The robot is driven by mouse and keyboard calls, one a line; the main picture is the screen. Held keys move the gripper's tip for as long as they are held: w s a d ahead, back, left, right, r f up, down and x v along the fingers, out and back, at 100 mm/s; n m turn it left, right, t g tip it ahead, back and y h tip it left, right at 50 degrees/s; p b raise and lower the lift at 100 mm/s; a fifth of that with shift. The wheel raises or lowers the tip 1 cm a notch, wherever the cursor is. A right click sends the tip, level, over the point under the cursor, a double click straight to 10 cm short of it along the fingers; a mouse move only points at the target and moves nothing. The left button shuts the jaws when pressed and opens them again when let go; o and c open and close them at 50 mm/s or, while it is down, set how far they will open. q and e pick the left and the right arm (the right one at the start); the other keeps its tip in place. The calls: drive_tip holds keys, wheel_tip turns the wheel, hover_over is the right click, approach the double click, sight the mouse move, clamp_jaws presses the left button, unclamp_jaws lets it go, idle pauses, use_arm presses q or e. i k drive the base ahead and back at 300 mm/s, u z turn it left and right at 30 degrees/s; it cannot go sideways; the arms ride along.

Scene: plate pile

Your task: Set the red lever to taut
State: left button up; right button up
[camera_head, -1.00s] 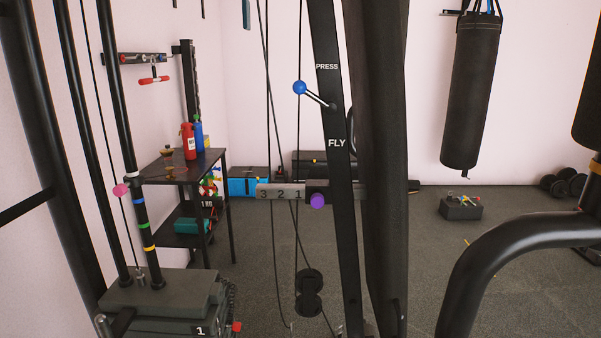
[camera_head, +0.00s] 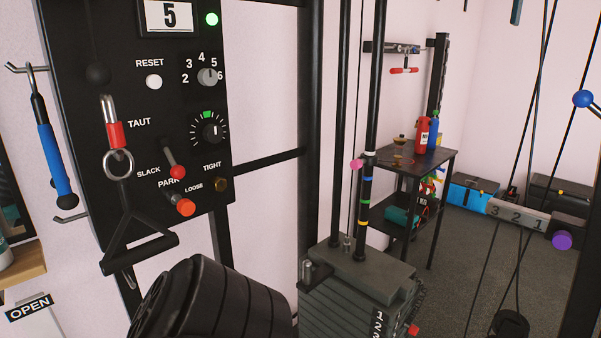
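A black control panel (camera_head: 125,75) stands at the left of the head view. On it, a lever with a red knob (camera_head: 177,172) sits beside the SLACK label (camera_head: 148,171), its dark stem slanting down and right. The TAUT label (camera_head: 139,123) is higher on the panel, up and left of the lever. A separate orange-red knob (camera_head: 186,207) is just below, near the PARK and LOOSE labels. Neither of my grippers is in view.
A red-and-silver carabiner (camera_head: 113,132) with a black strap handle (camera_head: 140,250) hangs in front of the panel's left. A large black ribbed object (camera_head: 215,300) is below. A weight stack (camera_head: 350,290) and a shelf (camera_head: 425,155) stand to the right.

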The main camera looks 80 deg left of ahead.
sight(178, 172)
drive_tip(key=u, duration=3.15)
